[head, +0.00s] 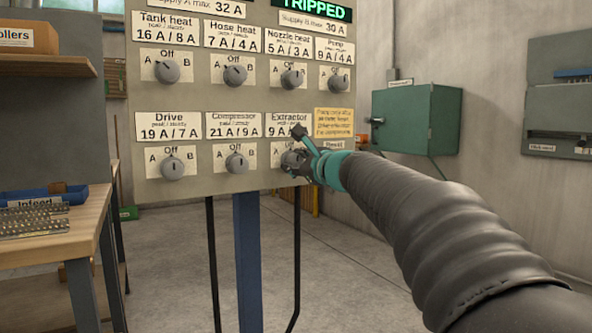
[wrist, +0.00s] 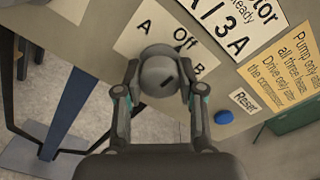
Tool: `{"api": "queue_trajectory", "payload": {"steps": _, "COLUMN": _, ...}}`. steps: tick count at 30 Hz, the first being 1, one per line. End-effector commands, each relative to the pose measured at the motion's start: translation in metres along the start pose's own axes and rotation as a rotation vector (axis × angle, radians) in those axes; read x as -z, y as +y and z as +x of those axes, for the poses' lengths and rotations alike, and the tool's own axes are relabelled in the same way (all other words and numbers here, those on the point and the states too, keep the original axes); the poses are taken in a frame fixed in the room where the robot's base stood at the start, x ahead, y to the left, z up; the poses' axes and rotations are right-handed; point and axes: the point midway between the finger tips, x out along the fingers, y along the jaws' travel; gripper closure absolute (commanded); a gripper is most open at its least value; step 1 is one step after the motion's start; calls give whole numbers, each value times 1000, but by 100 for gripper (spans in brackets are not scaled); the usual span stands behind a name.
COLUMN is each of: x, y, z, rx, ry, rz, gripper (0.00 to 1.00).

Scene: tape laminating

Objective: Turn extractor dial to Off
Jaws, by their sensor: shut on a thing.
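The grey extractor dial (wrist: 158,68) sits on the panel below the Extractor label (head: 291,117). In the wrist view its plate shows A, Off and B, tilted by the camera angle. A short dark mark is on the dial's face; I cannot tell for certain which letter it points to. My gripper (wrist: 160,78) has one finger on each side of the dial and is shut on it. In the head view my gripper (head: 298,153) and arm cover most of this dial and part of its plate.
The compressor dial (head: 236,162) is just left, and the nozzle heat dial (head: 291,79) is above. A blue Reset button (wrist: 224,117) is close to my right finger. A yellow note (head: 334,122) is on the panel. A wooden bench (head: 92,212) stands at left.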

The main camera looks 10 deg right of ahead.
Motion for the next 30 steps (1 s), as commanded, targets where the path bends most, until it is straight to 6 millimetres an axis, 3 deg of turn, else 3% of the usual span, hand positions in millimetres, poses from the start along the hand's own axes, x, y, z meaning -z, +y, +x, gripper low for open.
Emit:
{"api": "queue_trajectory", "payload": {"steps": 19, "x": -1, "y": 0, "z": 0, "rx": 0, "ry": 0, "rz": -56, "gripper": 96}}
{"api": "queue_trajectory", "payload": {"steps": 20, "x": -1, "y": 0, "z": 0, "rx": 0, "ry": 0, "rz": -56, "gripper": 57}}
{"api": "queue_trajectory", "payload": {"steps": 22, "x": -1, "y": 0, "z": 0, "rx": 0, "ry": 0, "rz": -56, "gripper": 39}}
{"api": "queue_trajectory", "payload": {"steps": 30, "x": 0, "y": 0, "z": 0, "rx": 0, "ry": 1, "rz": -56, "gripper": 36}}
